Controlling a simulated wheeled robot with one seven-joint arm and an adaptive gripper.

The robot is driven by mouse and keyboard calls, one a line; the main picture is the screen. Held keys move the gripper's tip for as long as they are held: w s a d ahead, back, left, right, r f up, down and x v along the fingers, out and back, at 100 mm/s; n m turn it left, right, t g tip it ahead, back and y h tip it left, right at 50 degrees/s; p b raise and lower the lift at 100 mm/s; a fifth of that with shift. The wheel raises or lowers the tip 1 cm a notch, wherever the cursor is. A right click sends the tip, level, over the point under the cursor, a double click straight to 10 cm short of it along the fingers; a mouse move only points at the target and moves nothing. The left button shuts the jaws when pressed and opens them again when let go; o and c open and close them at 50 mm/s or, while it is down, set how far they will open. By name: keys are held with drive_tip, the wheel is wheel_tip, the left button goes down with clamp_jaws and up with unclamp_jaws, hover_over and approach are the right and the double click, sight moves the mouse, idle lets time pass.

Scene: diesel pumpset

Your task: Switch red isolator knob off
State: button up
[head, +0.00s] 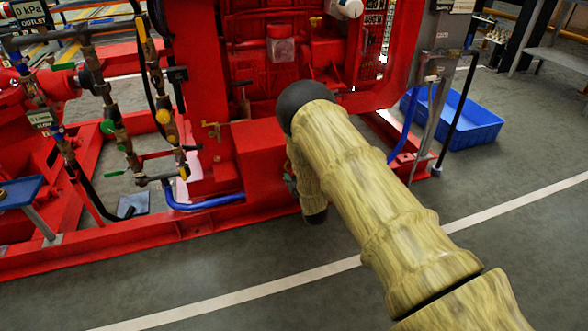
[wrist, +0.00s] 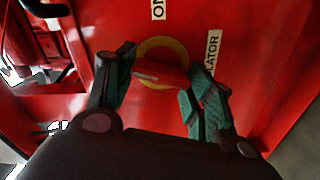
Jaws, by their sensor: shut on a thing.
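The red isolator knob (wrist: 172,78) sits on a yellow ring (wrist: 150,48) on a red panel in the wrist view. My gripper (wrist: 158,80) has its two green-padded fingers on either side of the knob and is shut on it. A pale mark runs along the left part of the knob. The white label reading "ON" (wrist: 158,8) is above the ring, and a label ending in "LATOR" (wrist: 213,52) is to its right. In the head view my arm hides the knob and most of the gripper.
The red pumpset frame (head: 130,240) fills the left and middle of the head view, with pipes and valves at left. A blue tray (head: 468,122) lies on the floor at right. The grey floor in front is clear, crossed by a white line (head: 250,292).

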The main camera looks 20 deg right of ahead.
drive_tip(key=shift+f+n, duration=0.15)
drive_tip(key=shift+n, duration=1.35)
drive_tip(key=o, duration=1)
drive_tip(key=shift+s, duration=0.1)
drive_tip(key=s, duration=1.2)
drive_tip(key=shift+d, duration=0.2)
drive_tip(key=shift+w, duration=0.1)
